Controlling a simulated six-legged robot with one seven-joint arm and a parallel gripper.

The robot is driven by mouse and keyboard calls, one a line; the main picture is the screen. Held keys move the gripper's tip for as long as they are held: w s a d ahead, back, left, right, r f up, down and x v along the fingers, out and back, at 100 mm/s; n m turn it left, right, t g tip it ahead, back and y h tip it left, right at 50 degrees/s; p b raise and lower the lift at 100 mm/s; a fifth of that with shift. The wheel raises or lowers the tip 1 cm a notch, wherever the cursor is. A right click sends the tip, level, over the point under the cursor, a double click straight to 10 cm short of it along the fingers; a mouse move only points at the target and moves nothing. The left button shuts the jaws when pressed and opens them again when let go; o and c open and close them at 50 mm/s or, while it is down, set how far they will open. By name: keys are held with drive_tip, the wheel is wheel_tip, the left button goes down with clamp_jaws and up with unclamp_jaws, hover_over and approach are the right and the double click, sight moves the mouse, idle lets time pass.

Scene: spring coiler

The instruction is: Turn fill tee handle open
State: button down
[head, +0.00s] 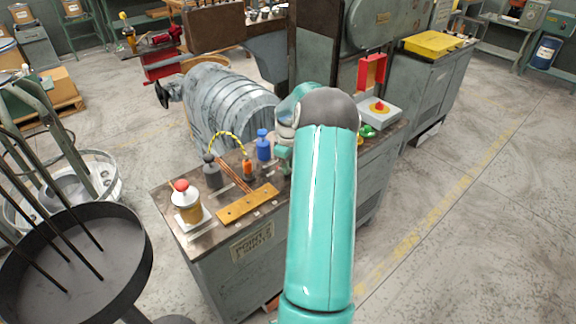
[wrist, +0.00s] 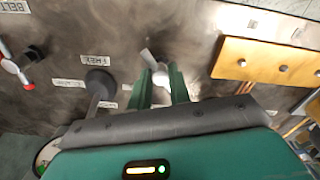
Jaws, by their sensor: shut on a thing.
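The fill tee handle (wrist: 158,74) is a small pale grey tee with a rounded end, in the wrist view. It stands on the worn metal top between the two green fingers of my gripper (wrist: 161,82). My gripper is shut on it, one finger at each side. Which way the handle's valve is set I cannot tell. In the head view only a bit of my gripper (head: 284,154) shows at the bench top, and my teal arm hides the handle.
In the wrist view a dark round knob (wrist: 98,80) and a drilled tan strip (wrist: 265,62) flank the handle. In the head view the bench also holds a white-and-amber bottle (head: 187,205), a blue bottle (head: 263,147) and a red-knobbed box (head: 379,109). Floor at right is clear.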

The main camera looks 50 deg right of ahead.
drive_tip(key=m, duration=0.8)
drive_tip(key=shift+a, duration=0.1)
drive_tip(key=m, duration=0.4)
drive_tip(key=shift+w, duration=0.1)
drive_tip(key=shift+m, duration=2.1)
drive_tip(key=c, duration=1.3)
unclamp_jaws()
wheel_tip(320, 180, up, 14)
